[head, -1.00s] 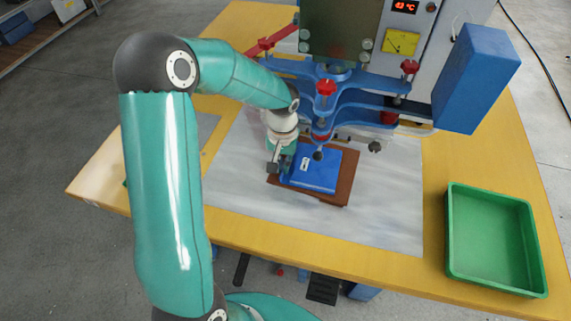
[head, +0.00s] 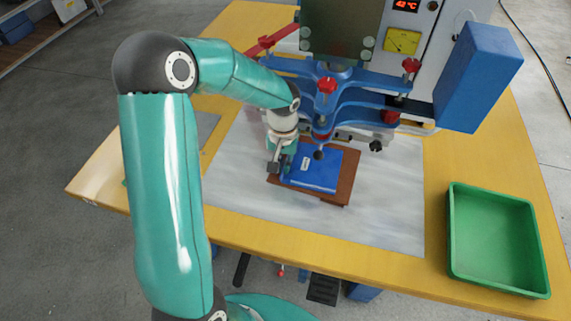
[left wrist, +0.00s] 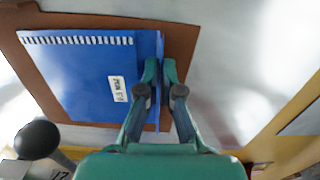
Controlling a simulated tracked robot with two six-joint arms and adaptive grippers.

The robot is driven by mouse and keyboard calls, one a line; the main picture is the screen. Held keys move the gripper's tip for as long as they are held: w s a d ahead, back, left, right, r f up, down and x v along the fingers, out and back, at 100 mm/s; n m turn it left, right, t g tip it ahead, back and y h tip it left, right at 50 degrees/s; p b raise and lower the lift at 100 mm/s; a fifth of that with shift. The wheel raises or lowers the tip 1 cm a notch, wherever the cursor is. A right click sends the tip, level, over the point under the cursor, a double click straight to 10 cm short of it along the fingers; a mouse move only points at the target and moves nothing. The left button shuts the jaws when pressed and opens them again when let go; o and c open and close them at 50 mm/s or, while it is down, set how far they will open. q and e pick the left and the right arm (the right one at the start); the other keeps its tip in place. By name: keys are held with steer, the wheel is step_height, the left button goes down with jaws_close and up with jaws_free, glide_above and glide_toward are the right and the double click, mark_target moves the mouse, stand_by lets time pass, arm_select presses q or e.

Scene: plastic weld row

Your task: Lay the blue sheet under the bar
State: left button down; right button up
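The blue sheet (head: 325,171), with a small white label, lies flat on a brown board (head: 345,186) below the blue arms of the press. In the left wrist view the sheet (left wrist: 80,85) shows a row of pale marks along one edge and a narrow blue lip at its side. My left gripper (head: 284,166) is at the sheet's left edge in the head view. In the left wrist view its fingertips (left wrist: 160,72) close on that lip from both sides. The bar (head: 343,135) is partly hidden behind the press parts. My right gripper is not in view.
The press's blue arms (head: 375,95) with red knobs stand just behind and above the sheet. A black ball knob (head: 319,155) hangs close over it. An empty green tray (head: 495,240) is at the right. The grey mat (head: 370,225) in front is clear.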

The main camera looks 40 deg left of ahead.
arm_select(q)
steer(key=c, duration=1.2)
jaws_free()
steer(key=shift+c, duration=0.2)
steer(key=shift+r, duration=0.1)
steer(key=shift+s+r+p, duration=0.1)
steer(key=shift+r+p, duration=0.9)
steer(key=shift+r, duration=0.5)
steer(key=shift+s+d+r+b, duration=0.1)
steer(key=shift+s+d+b, duration=0.2)
steer(key=shift+s, duration=0.35)
steer(key=shift+s+d+r+b, duration=0.1)
steer(key=shift+s+d+b, duration=0.1)
steer(key=shift+s+d, duration=0.3)
steer(key=shift+s+d+r+b, duration=0.2)
steer(key=shift+s+d, duration=0.2)
steer(key=shift+s, duration=0.4)
steer(key=shift+s+d+r+b, duration=0.15)
steer(key=shift+s+d, duration=0.2)
steer(key=shift+s, duration=0.45)
steer(key=shift+s+d+r+b, duration=0.15)
steer(key=shift+s+d, duration=0.25)
steer(key=shift+s, duration=0.4)
steer(key=shift+f, duration=0.1)
